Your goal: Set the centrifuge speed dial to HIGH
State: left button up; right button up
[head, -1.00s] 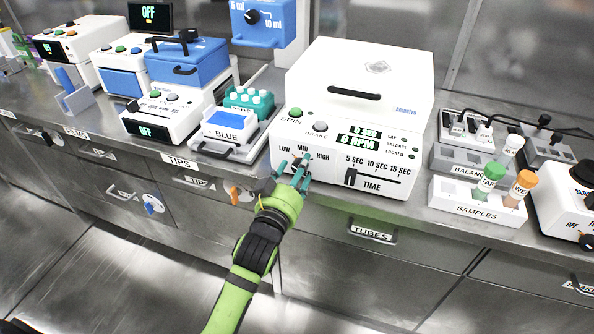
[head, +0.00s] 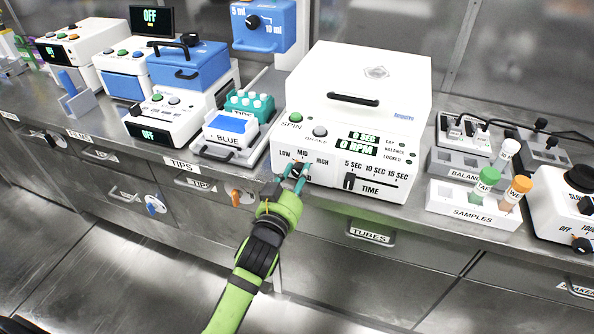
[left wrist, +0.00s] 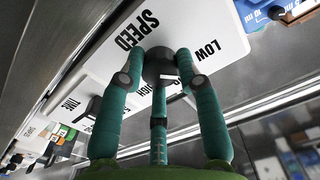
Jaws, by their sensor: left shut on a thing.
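The white centrifuge (head: 414,104) stands on the bench, lid down. Its display (head: 357,146) reads 0 SEC and 0 RPM. The dark speed dial (head: 299,169) is low on the left of its front panel, among the LOW, MID and HIGH labels. My green left gripper (head: 290,180) is at the dial, its teal fingers shut on it. In the left wrist view the fingers (left wrist: 163,84) close around the dial (left wrist: 158,61), beside the words SPEED and LOW. The fingers partly hide the dial, and I cannot tell which label it points to. My right gripper is not in view.
The TIME slider (head: 349,182) is just right of the dial. The SPIN button (head: 295,118) and a grey button (head: 320,131) sit above. The BLUE tip box (head: 224,133) stands left, and the SAMPLES rack (head: 472,208) stands right.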

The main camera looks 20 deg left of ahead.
pick_arm(q)
jog(key=m+p, duration=0.2)
jog(key=m, duration=0.2)
jog(key=shift+m, duration=0.3)
jog(key=m+p, duration=0.1)
jog(key=m, duration=0.3)
jog(key=shift+m, duration=0.3)
jog(key=m+p, duration=0.1)
jog(key=m, duration=1)
jog(key=shift+r+m+p, duration=0.1)
jog(key=shift+m+p, duration=0.2)
jog(key=shift+p, duration=0.05)
jog(key=o, duration=1.1)
jog(key=shift+o, duration=0.2)
